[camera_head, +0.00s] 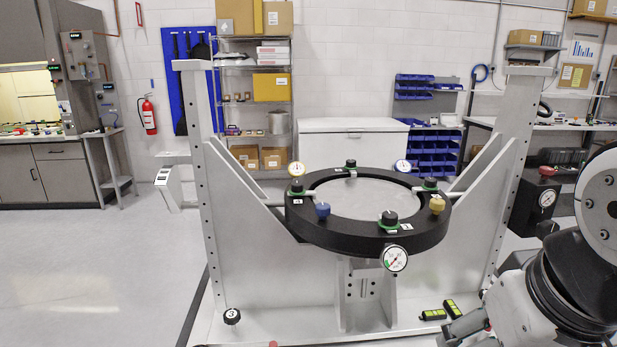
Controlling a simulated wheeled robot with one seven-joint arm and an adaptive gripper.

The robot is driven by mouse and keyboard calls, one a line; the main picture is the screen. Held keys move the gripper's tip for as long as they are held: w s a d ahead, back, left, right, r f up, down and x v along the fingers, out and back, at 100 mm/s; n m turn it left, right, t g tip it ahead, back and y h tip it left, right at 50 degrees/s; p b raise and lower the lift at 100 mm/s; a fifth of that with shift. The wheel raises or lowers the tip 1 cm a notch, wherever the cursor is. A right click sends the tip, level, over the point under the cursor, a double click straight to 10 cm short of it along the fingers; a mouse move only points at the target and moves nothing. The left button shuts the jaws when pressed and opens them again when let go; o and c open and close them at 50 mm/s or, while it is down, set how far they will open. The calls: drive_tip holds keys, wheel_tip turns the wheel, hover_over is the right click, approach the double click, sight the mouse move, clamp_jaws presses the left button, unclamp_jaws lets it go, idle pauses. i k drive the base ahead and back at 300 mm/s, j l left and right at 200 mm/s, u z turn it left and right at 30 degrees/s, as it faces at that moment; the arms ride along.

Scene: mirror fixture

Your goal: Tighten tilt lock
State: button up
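A black ring mount (300,220) holds a round, pale mirror plate (372,197) between two tall grey uprights. Black knobs on green bases stand around the ring, among them a front one (389,218), a left one (297,186) and a right one (430,184). A blue knob (323,210) and a yellow knob (437,204) also sit on it. I cannot tell which knob is the tilt lock. My gripper (443,310) is low at the right, below the ring and apart from it. Its two black-and-yellow-green fingertips appear separated, with nothing between them.
A front dial gauge (395,258) and two rear gauges, left (297,169) and right (403,166), protrude from the ring. The left upright (203,180) and right upright (515,160) flank it. Open floor lies left.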

sight(546, 172)
drive_tip(key=z, duration=0.9)
